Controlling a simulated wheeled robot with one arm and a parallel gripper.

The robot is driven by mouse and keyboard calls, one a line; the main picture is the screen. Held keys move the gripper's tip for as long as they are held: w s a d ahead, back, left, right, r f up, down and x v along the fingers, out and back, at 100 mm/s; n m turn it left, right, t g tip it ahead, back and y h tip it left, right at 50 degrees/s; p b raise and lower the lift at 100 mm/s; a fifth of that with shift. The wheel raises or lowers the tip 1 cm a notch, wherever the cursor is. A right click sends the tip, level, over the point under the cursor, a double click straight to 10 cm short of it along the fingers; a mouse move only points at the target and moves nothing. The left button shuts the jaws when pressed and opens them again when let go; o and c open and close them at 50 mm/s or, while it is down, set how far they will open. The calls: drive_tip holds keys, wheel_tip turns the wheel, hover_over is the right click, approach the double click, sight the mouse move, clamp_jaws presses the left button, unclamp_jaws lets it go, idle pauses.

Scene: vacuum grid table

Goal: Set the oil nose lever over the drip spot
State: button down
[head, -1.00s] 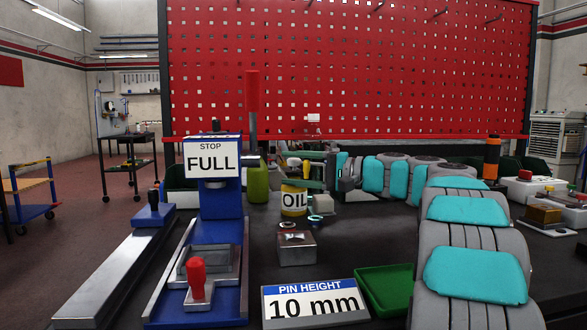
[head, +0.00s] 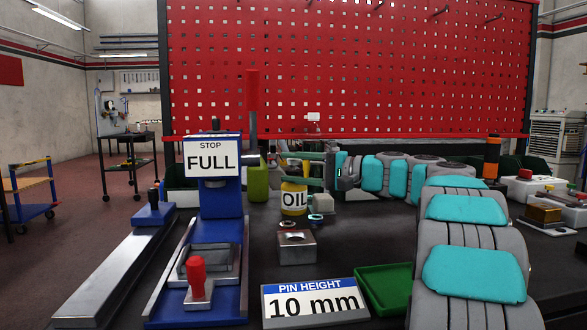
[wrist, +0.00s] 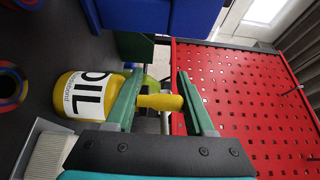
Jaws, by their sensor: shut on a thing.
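The yellow oil can (head: 293,203), labelled OIL, stands upright on the dark table in the head view. In the wrist view the can (wrist: 75,98) lies sideways across the picture, with its yellow nose lever (wrist: 160,102) between the green fingers. My gripper (head: 300,168) is at the top of the can, its fingers pointing left in the head view. In the wrist view my gripper (wrist: 162,103) is shut on the lever. I cannot make out a drip spot.
A blue press with a FULL sign (head: 211,158) stands left of the can. A metal block (head: 297,248), a PIN HEIGHT sign (head: 315,300) and a green tray (head: 385,290) are in front. A blue ring (head: 316,218) lies beside the can. The red pegboard (head: 350,70) rises behind.

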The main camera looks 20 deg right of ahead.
drive_tip(key=shift+r, duration=0.1)
drive_tip(key=shift+s+a+r+n+g+y+p, duration=0.1)
drive_tip(key=shift+s+r+n+g+y+p, duration=0.05)
drive_tip(key=shift+r+n+g+y+p, duration=0.65)
drive_tip(key=shift+f, duration=0.15)
drive_tip(key=shift+d+f+p, duration=0.25)
drive_tip(key=shift+f+p, duration=0.05)
drive_tip(key=shift+p, duration=0.05)
drive_tip(key=shift+f, duration=0.1)
drive_tip(key=c, duration=0.6)
unclamp_jaws()
drive_tip(key=shift+o, duration=0.2)
drive_tip(key=shift+f, duration=0.2)
